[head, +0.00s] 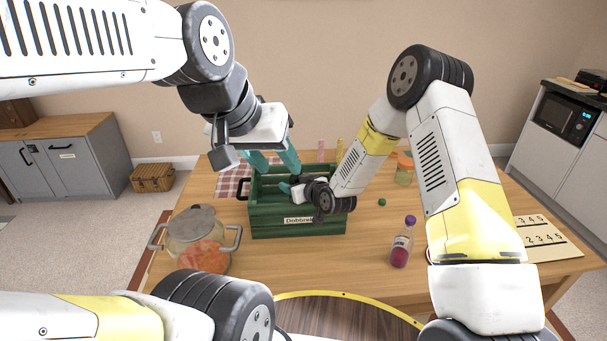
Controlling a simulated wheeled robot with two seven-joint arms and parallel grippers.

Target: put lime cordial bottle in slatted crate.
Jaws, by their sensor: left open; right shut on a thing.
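The green slatted crate (298,221) stands on the wooden table with a label on its front and dark handles at its ends. My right gripper (284,188) reaches over the crate from the right, its teal fingers low at the opening. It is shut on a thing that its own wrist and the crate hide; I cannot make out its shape. My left gripper (274,163) is open above the crate's back left part, fingers pointing down. I cannot pick out a lime cordial bottle for certain in this view.
A bottle with a purple cap and red contents (401,245) stands right of the crate. A lidded glass pot (197,245) is at front left. A small green ball (382,202), an orange-lidded jar (404,172) and a numbered board (548,238) lie further right.

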